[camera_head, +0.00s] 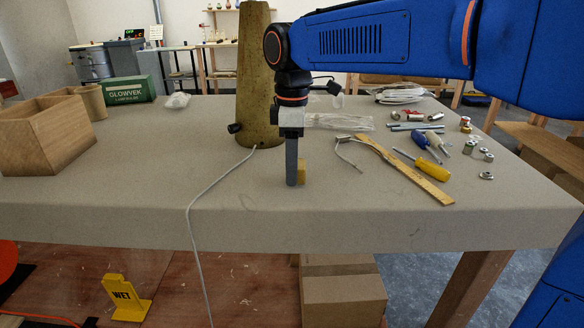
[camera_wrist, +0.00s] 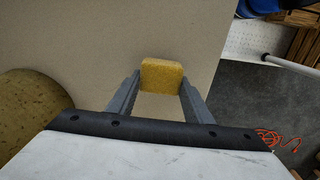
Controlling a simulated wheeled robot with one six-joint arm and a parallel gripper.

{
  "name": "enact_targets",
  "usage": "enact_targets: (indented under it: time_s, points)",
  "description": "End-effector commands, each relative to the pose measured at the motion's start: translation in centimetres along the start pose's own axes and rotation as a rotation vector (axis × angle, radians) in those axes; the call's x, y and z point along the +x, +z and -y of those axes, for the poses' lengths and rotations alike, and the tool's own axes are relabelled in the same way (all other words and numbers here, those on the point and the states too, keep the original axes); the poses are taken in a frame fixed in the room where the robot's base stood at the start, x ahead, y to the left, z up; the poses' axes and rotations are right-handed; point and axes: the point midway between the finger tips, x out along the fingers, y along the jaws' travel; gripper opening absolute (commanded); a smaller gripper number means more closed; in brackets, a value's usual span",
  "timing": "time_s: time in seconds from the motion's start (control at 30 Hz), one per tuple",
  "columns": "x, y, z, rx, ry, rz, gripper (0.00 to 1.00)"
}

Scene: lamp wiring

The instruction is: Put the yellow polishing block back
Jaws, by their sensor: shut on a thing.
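The yellow polishing block (camera_head: 302,171) is at my gripper's fingertips, low over the grey worktop near its front edge. In the head view it shows partly behind my gripper (camera_head: 292,180), which points straight down. In the wrist view the block (camera_wrist: 162,74) sits between the two grey fingertips of my gripper (camera_wrist: 161,84), and the fingers are shut on it. I cannot tell whether the block touches the worktop.
A tall tapered lamp body (camera_head: 255,90) with a grey cable (camera_head: 200,192) stands behind. A wooden box (camera_head: 45,140) is at left. A wooden ruler (camera_head: 405,170), a yellow screwdriver (camera_head: 432,171) and small parts lie at right. The front left worktop is clear except for the cable.

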Motion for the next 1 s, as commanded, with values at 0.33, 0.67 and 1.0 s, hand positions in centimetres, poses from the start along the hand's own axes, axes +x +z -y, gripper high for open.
enact_targets:
  time_s: [0.33,0.67,1.0]
  points:
    - [0.9,0.0,0.0,0.000,0.001,0.000,0.25]
    - [1.0,0.0,0.0,0.000,0.001,0.000,0.65]
    - [-0.9,0.0,-0.1,0.000,0.002,-0.002,0.65]
